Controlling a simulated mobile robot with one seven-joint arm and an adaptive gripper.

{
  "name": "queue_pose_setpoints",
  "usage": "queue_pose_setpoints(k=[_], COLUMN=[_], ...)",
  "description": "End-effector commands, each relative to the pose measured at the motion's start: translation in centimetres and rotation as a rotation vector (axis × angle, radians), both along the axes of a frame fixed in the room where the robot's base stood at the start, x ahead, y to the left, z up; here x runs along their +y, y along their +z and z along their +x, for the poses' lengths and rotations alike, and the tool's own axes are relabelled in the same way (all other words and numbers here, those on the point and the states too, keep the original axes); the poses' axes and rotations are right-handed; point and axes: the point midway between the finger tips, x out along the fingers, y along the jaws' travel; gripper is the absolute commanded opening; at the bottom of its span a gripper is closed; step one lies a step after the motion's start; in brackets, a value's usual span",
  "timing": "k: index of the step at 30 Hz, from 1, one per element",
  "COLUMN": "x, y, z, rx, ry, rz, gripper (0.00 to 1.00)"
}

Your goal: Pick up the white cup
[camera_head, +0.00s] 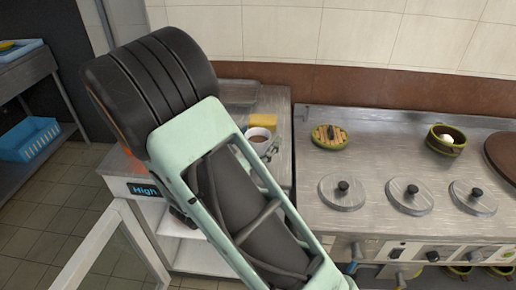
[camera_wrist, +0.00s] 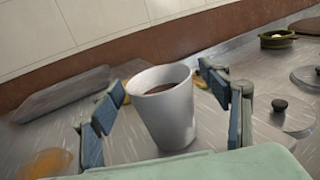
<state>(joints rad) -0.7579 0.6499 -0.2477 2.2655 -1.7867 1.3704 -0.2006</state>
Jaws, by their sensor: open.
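The white cup (camera_wrist: 165,110) stands upright on the metal counter, with brown contents visible inside its rim. In the wrist view it sits between the two fingers of my gripper (camera_wrist: 165,115), which is open, with a gap visible on the left side of the cup. The right finger is close to the cup, and I cannot tell whether it touches. In the head view the cup (camera_head: 259,138) shows just beyond my arm, which hides part of the counter. My gripper's fingertips are mostly hidden there.
A yellow block (camera_head: 263,121) and a flat grey tray (camera_head: 238,93) lie behind the cup. To the right is a steel stove with several round knobbed lids (camera_head: 409,196), a green pot (camera_head: 446,140) and a green-rimmed round item (camera_head: 329,137). A tiled wall closes the back.

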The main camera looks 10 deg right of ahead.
Motion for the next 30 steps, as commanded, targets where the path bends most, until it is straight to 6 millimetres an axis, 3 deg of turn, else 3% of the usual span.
queue_pose_setpoints(k=[6,19,30], x=[-0.01,0.0,0.0], y=[0.0,-0.01,0.5], z=[0.01,-0.01,0.0], rx=[0.0,0.0,-0.003], ry=[0.0,0.0,0.0], rz=[0.0,0.0,0.001], gripper=[0.68,0.21,0.19])
